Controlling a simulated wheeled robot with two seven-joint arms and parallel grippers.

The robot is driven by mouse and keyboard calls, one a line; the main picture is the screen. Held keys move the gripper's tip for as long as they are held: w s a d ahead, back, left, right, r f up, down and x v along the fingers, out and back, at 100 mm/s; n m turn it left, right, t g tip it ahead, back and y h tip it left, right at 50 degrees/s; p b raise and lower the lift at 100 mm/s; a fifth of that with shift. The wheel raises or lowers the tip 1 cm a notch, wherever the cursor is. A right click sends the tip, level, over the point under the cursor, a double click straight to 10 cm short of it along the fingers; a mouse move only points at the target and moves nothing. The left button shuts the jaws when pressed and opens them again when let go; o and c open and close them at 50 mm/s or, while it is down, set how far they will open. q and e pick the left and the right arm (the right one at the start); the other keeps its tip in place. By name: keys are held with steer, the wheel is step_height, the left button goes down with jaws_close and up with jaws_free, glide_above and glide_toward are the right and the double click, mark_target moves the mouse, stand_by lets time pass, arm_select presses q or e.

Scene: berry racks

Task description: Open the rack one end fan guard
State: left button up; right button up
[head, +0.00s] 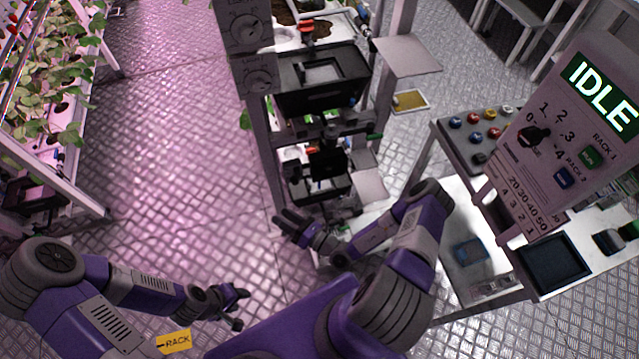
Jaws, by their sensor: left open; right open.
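The end of a rack (258,130) stands at the top centre, with two dial boxes on its post. It carries a black framed box (320,78) on an upper level and a smaller dark square unit (327,165) lower down. I cannot tell for sure which part is the fan guard, or whether it is open. My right gripper (284,229) is open and empty, just in front of and below the rack's lower level. My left gripper (240,308) is open and empty, lower in the picture over the floor, apart from the rack.
A control panel reading IDLE (590,110) and a white bench (455,225) with coloured buttons stand at the right. Pale flat plates (407,57) jut from the rack's right side. A planted rack (60,185) is at the left. The metal floor (170,130) between is clear.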

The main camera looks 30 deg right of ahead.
mark_target(318, 180)
steer(key=d+f+m+h, duration=0.2)
steer(key=d+m+h, duration=0.3)
steer(key=d+h, duration=0.15)
steer(key=d+f+m+h, duration=0.3)
steer(key=d+m+h, duration=0.25)
steer(key=d, duration=0.25)
steer(key=shift+n+t+h, duration=0.3)
steer(key=shift+n, duration=0.15)
steer(key=b+x, duration=0.1)
steer(key=x, duration=0.7)
steer(key=shift+d+r+b, duration=0.1)
steer(key=shift+b, duration=0.25)
steer(key=shift+c, duration=0.5)
jaws_close()
